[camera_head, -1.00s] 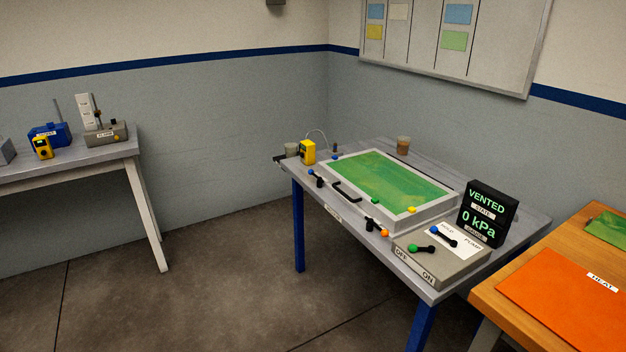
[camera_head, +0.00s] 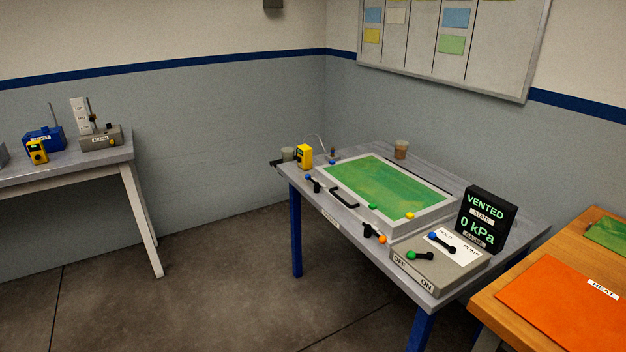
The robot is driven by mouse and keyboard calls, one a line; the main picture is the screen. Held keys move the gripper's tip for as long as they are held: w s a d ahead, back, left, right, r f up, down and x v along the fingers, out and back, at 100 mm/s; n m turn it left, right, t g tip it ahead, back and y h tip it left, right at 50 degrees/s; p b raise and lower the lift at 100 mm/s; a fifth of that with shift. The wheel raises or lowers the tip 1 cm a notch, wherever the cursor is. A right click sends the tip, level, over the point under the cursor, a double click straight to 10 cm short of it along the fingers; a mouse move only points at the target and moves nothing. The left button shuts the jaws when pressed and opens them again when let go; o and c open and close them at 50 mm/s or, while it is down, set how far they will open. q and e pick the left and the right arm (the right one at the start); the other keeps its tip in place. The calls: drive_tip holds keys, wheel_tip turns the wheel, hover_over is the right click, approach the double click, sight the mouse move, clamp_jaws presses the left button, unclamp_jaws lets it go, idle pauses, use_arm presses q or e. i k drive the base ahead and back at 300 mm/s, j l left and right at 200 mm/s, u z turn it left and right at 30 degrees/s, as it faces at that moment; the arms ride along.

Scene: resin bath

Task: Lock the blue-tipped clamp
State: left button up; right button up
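A small clamp with a blue ball tip (camera_head: 308,178) and a dark handle stands at the near left corner of the green-topped bath (camera_head: 390,185) on the blue-legged table. Whether it is locked is too small to tell. A similar clamp with an orange tip (camera_head: 382,239) sits at the near right corner of the bath. Another small blue spot (camera_head: 332,162) shows at the bath's far left corner. A black carrying handle (camera_head: 343,197) is on the bath's front side. Neither of my grippers is in view.
A control box (camera_head: 440,262) with a green-tipped lever and a blue-tipped lever stands right of the bath. The display (camera_head: 486,219) reads VENTED, 0 kPa. A wooden table with an orange HEAT mat (camera_head: 560,300) is at right. Open floor (camera_head: 220,275) lies left of the table.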

sight(307, 177)
drive_tip(key=i+z, duration=0.1)
drive_tip(key=z, duration=0.3)
drive_tip(key=i+j+z, duration=0.1)
drive_tip(key=z, duration=0.3)
drive_tip(key=i+j+z, duration=0.2)
drive_tip(key=i+j, duration=0.15)
drive_tip(key=j, duration=0.3)
drive_tip(key=i+j, duration=0.2)
drive_tip(key=i+j+z, duration=0.15)
drive_tip(key=j, duration=0.3)
drive_tip(key=i+j+z, duration=0.1)
drive_tip(key=j, duration=0.25)
drive_tip(key=i, duration=0.05)
